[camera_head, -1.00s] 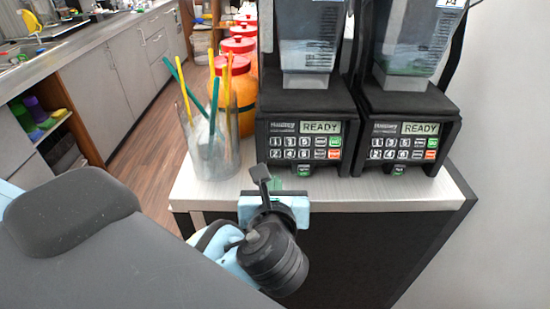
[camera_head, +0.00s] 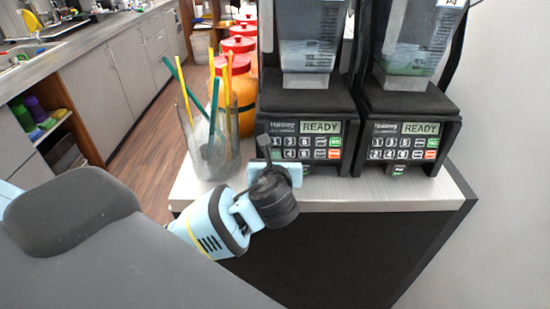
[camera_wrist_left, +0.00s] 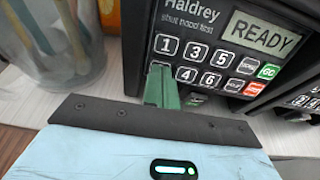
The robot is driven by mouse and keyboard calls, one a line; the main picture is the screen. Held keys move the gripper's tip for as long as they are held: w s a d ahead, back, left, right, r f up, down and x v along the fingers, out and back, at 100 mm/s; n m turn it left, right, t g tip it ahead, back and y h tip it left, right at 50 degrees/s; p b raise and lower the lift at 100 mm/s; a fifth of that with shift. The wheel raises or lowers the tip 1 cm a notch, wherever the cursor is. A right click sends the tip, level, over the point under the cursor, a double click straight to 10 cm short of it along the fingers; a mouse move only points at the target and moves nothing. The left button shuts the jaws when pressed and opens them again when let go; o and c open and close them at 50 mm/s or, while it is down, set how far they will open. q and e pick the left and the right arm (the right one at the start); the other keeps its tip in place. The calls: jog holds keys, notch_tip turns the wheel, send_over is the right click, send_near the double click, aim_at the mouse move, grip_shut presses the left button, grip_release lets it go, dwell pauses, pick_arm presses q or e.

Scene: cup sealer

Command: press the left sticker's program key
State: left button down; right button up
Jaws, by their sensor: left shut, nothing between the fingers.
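The left blender base (camera_head: 306,110) stands on the counter with its display reading READY. Its keypad (camera_head: 305,149) has numbered dark keys, a green key and a red key. A white sticker reading P4 (camera_head: 453,3) shows on the right blender's jar; no sticker shows on the left jar, whose top is cut off. My left gripper (camera_head: 264,143) is shut and empty, at the left edge of the left keypad. In the left wrist view its green fingertips (camera_wrist_left: 161,84) cover the lower row's left end beside the keys (camera_wrist_left: 205,65). I cannot tell if they touch. My right gripper is out of view.
The right blender base (camera_head: 407,115) stands close beside, also reading READY. A glass of coloured straws (camera_head: 212,140) stands just left of my gripper, with red-lidded orange jars (camera_head: 242,95) behind. The counter's front edge (camera_head: 370,204) lies below.

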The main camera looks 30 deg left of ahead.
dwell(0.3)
pick_arm(q)
jog(key=shift+w+a+f, duration=0.2)
jog(key=shift+w+a, duration=0.15)
jog(key=shift+w, duration=0.15)
jog(key=shift+r, duration=0.1)
jog(key=shift+a, duration=0.15)
